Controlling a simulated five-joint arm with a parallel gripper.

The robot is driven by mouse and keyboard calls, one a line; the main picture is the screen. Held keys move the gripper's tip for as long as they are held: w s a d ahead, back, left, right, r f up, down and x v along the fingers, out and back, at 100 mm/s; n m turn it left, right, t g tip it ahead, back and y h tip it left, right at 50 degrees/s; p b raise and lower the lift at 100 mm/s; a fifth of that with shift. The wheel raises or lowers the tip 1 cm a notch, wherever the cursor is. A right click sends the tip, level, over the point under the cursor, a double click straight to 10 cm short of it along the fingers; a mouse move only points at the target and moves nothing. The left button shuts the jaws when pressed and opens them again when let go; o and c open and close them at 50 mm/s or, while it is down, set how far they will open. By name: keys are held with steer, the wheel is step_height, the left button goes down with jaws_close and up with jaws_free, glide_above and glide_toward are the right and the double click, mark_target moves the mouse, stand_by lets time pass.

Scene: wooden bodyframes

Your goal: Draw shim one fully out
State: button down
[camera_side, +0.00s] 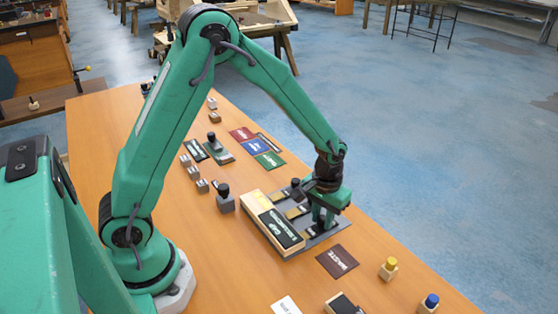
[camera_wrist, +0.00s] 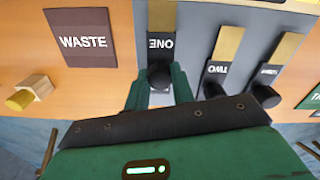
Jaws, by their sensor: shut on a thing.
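Shim one (camera_wrist: 161,42) shows in the wrist view as a brass strip with a black end labelled ONE and a dark knob. My gripper (camera_wrist: 160,82) has its green fingers shut on that knob, one on each side. In the side view my gripper (camera_side: 321,225) is low over the right side of the grey plate (camera_side: 290,251). Shim two (camera_wrist: 226,48) and shim three (camera_wrist: 281,50) lie beside it to the right in the wrist view. The wooden block (camera_side: 256,205) with a black GAP label stands on the plate's left side. Shim one's far end is cut off in the wrist view.
A dark WASTE mat (camera_side: 337,261) lies on the wooden table near the plate; it also shows in the wrist view (camera_wrist: 80,38). Yellow (camera_side: 388,268) and blue (camera_side: 430,302) knobbed blocks stand near the table's edge. Coloured mats (camera_side: 257,146) and small blocks lie farther back.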

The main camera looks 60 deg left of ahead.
steer(key=shift+w, duration=1.85)
steer(key=c, duration=1.2)
jaws_free()
steer(key=shift+r, duration=0.15)
step_height(320, 180, up, 8)
steer(key=shift+f, duration=0.2)
steer(key=shift+s, duration=0.1)
